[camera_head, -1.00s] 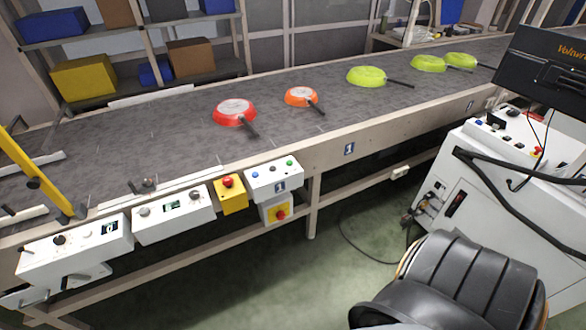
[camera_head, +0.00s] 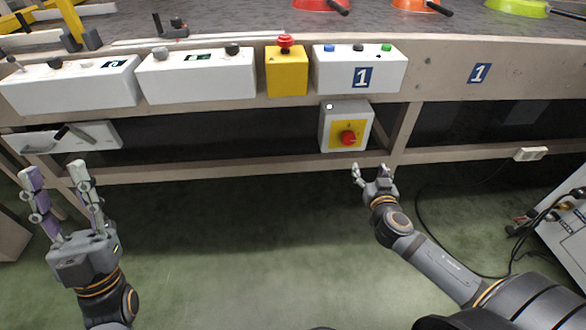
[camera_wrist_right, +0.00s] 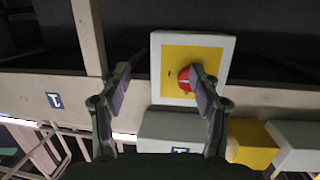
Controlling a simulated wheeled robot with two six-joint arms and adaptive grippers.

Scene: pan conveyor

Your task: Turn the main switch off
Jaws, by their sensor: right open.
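The main switch (camera_head: 348,137) is a red rotary knob on a yellow plate, on a white box (camera_head: 328,128) below the conveyor's edge. In the right wrist view the red knob (camera_wrist_right: 184,80) is partly hidden behind one finger. My right gripper (camera_head: 371,172) is open and empty, just below and slightly right of the switch box in the head view. In the right wrist view its fingers (camera_wrist_right: 162,83) stand apart in front of the yellow plate; contact with the knob cannot be told. My left gripper (camera_head: 58,178) is open and empty at the lower left.
Above the switch box sit a white button box (camera_head: 390,75) and a yellow box with a red emergency button (camera_head: 285,44). White control boxes (camera_head: 195,82) line the conveyor to the left. A table leg (camera_head: 405,130) stands right of the switch. Pans (camera_head: 320,4) lie on the belt.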

